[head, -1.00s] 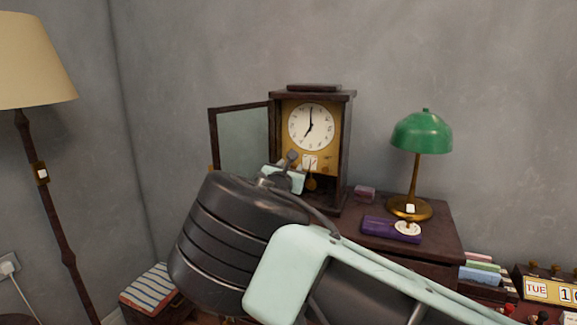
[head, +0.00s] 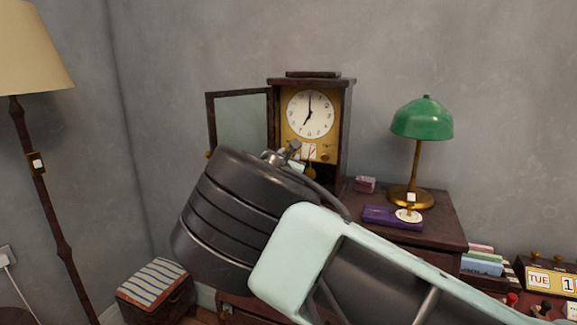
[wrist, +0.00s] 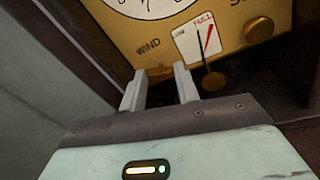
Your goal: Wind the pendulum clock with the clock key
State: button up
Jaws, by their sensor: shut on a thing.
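The pendulum clock (head: 340,130) stands on the dark cabinet, its glass door (head: 240,125) swung open to the left. Its white dial (head: 310,114) reads about seven. The wrist view shows the brass face (wrist: 225,55) with "WIND" lettering, a LOW–FULL gauge (wrist: 188,42) with a black needle and red mark, and the pendulum bob (wrist: 213,81) below. My gripper (wrist: 160,80) is in front of the face just below "WIND", its fingers closed around a small brownish piece (wrist: 159,72), apparently the clock key. Its far end is hidden, so I cannot tell whether it is seated.
A round brass knob (wrist: 258,30) sits right of the gauge. On the cabinet (head: 440,222) are a green lamp (head: 422,122), a purple case (head: 385,216) and a small pink box (head: 364,184). A floor lamp (head: 35,50) stands left; a striped-top box (head: 152,282) is on the floor.

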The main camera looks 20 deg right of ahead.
jog(key=f+m+b, duration=0.1)
jog(key=b, duration=0.2)
jog(key=shift+f+m+b, duration=0.1)
jog(key=shift+m+b, duration=0.25)
jog(key=shift+m, duration=0.05)
jog(key=m+h+b, duration=0.1)
jog(key=m+b, duration=0.2)
jog(key=b, duration=0.5)
jog(key=shift+m, duration=0.4)
jog(key=m+h+b, duration=0.1)
jog(key=m+b, duration=0.5)
jog(key=b, duration=0.4)
jog(key=shift+b, duration=0.35)
jog(key=shift+w+a+r+m+h+b, duration=0.1)
jog(key=shift+m+h+b, duration=0.2)
jog(key=shift+m+b, duration=1.15)
jog(key=shift+r+m+h+b, duration=0.15)
jog(key=shift+m+h+b, duration=0.15)
jog(key=shift+m+b, duration=1.1)
jog(key=shift+w+a+r+m+h+b, duration=0.1)
jog(key=shift+m+h+b, duration=0.2)
jog(key=shift+m+b, duration=1.15)
jog(key=shift+r+g, duration=0.1)
jog(key=shift+g, duration=0.3)
jog(key=o, duration=0.7)
